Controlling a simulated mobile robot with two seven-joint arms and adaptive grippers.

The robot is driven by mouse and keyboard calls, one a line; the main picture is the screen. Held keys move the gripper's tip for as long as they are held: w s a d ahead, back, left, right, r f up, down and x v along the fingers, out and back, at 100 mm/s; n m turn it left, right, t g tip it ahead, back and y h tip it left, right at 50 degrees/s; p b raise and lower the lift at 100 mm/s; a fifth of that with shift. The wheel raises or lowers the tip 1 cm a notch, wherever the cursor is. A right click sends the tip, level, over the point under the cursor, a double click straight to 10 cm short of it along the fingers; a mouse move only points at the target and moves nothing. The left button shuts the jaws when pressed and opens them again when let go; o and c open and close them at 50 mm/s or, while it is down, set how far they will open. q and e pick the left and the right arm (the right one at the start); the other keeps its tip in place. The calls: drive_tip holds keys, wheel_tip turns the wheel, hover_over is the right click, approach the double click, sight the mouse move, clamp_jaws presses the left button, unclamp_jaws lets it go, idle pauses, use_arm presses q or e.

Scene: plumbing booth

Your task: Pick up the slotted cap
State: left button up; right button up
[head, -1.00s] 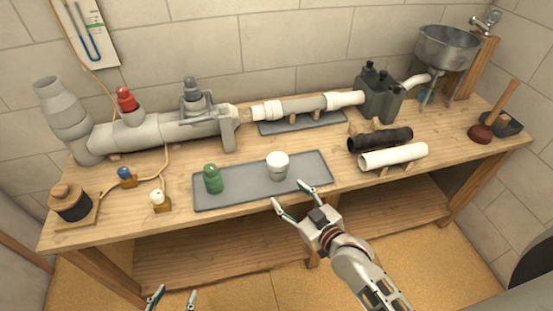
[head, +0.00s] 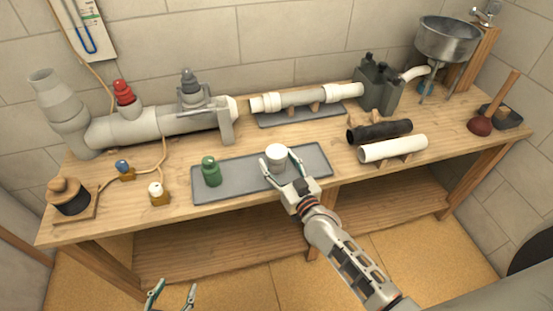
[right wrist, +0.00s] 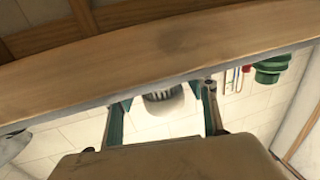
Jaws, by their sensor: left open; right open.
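The white slotted cap (head: 276,153) stands upright on the grey mat (head: 232,186) at the front middle of the bench. It also shows in the right wrist view (right wrist: 163,103), where dark slots are visible on it. My right gripper (head: 277,160) is open, with one finger on each side of the cap. In the right wrist view, gaps show between the cap and both fingers (right wrist: 162,106). My left gripper (head: 172,291) is open and empty, low in front of the bench and far from the cap.
A green bottle-like piece (head: 211,171) stands left of the cap on the mat. A black pipe (head: 380,132) and a white pipe (head: 393,149) lie to the right. A grey pipe assembly (head: 165,125) fills the back left. The mat's right end is clear.

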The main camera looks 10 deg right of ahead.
drive_tip(key=shift+w+a, duration=0.15)
drive_tip(key=shift+w, duration=0.35)
drive_tip(key=c, duration=1.3)
drive_tip(key=shift+r, duration=0.1)
